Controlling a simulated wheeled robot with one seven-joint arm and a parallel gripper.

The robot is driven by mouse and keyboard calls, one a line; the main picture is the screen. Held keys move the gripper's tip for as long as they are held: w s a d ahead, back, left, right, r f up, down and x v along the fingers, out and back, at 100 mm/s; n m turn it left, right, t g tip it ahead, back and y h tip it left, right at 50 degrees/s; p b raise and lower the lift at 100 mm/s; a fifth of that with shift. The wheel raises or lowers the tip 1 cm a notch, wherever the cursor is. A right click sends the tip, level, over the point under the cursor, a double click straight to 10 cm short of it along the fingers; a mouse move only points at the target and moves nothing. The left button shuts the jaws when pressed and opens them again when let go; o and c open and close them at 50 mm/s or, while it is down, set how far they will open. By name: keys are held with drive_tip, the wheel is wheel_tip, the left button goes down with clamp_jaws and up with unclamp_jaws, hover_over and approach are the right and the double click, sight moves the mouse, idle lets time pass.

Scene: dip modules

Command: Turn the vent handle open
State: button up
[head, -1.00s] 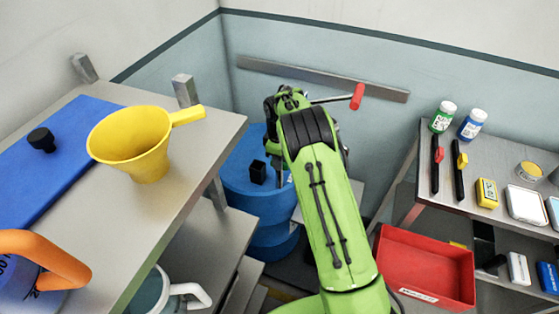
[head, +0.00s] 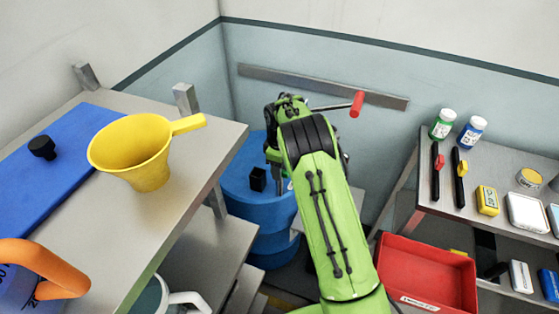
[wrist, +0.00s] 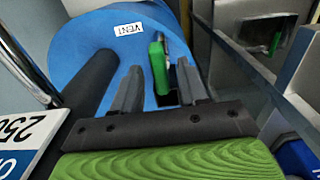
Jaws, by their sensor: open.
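The blue drum (head: 240,180) stands on the floor in the corner, partly hidden by my arm in the head view. Its top (wrist: 85,60) fills much of the wrist view and bears a white VENT label (wrist: 128,29). A green handle (wrist: 158,66) stands near that label. My gripper (wrist: 160,74) is open, its two dark fingers on either side of the green handle, with gaps showing. Whether the fingers reach its depth I cannot tell. In the head view the handle is hidden behind my arm.
A black block (head: 258,179) sits on the drum. A red-gripped crank (head: 357,104) sticks out beyond my arm. A left bench holds a yellow funnel (head: 140,150). A right bench (head: 495,185) carries bottles and tools, with a red bin (head: 425,275) beside it.

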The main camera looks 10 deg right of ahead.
wheel_tip(320, 180, up, 16)
drive_tip(key=p, duration=0.2)
drive_tip(key=shift+f+p, duration=0.25)
drive_tip(key=shift+p, duration=0.05)
